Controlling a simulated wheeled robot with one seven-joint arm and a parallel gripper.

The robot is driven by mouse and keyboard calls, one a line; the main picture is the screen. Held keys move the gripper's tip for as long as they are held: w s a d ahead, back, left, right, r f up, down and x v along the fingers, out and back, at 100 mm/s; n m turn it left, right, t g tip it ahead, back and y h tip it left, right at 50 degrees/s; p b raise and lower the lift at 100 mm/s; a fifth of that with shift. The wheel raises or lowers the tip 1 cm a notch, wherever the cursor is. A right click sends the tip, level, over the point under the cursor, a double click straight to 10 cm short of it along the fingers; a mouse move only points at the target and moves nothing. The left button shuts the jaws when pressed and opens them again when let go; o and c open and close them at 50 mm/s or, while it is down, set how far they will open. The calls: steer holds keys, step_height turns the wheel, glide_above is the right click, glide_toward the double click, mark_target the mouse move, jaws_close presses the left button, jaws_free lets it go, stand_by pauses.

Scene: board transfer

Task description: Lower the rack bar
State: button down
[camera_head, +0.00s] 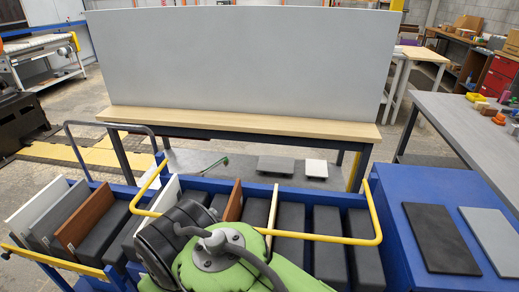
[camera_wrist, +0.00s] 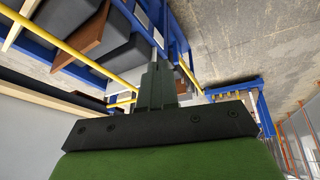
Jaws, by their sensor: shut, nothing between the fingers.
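A blue rack with grey padded slots stands in front of me in the head view. A yellow U-shaped rack bar (camera_head: 325,239) runs across its right section, above the slots, with one end at each side. My green arm covers part of it. A second yellow bar (camera_head: 55,262) lies along the near edge of the left section. In the wrist view my gripper (camera_wrist: 157,70) is shut and empty, pointing toward the blue frame. Yellow bar pieces (camera_wrist: 122,103) show beside the fingers; I cannot tell whether they touch. My gripper is hidden in the head view.
Boards stand in the slots, including a white board (camera_head: 37,213) and a brown board (camera_head: 85,215). A wooden-topped table (camera_head: 240,122) with a large grey panel (camera_head: 240,60) stands behind. At right, a blue surface (camera_head: 398,240) holds a black board (camera_head: 440,238) and a grey board (camera_head: 493,238).

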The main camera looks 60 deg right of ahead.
steer(key=w+d+r+n+g+p, duration=0.1)
steer(key=w+d+r+g+p, duration=0.1)
steer(key=w+d+r+p, duration=0.35)
steer(key=w+d+r+n+g+p, duration=0.1)
steer(key=w+d+r+p, duration=0.2)
steer(key=d+r+p, duration=0.45)
steer(key=s+d+r+n+y+p, duration=0.1)
steer(key=s+d+r+y+p, duration=0.3)
steer(key=d, duration=0.6)
steer(key=d+r+n+p, duration=0.1)
steer(key=d+p, duration=0.5)
steer(key=d, duration=0.4)
steer(key=s+b+x, duration=0.1)
steer(key=b+x, duration=0.1)
steer(key=x, duration=1.2)
steer(key=shift+a+t, duration=0.3)
steer(key=shift+f, duration=0.1)
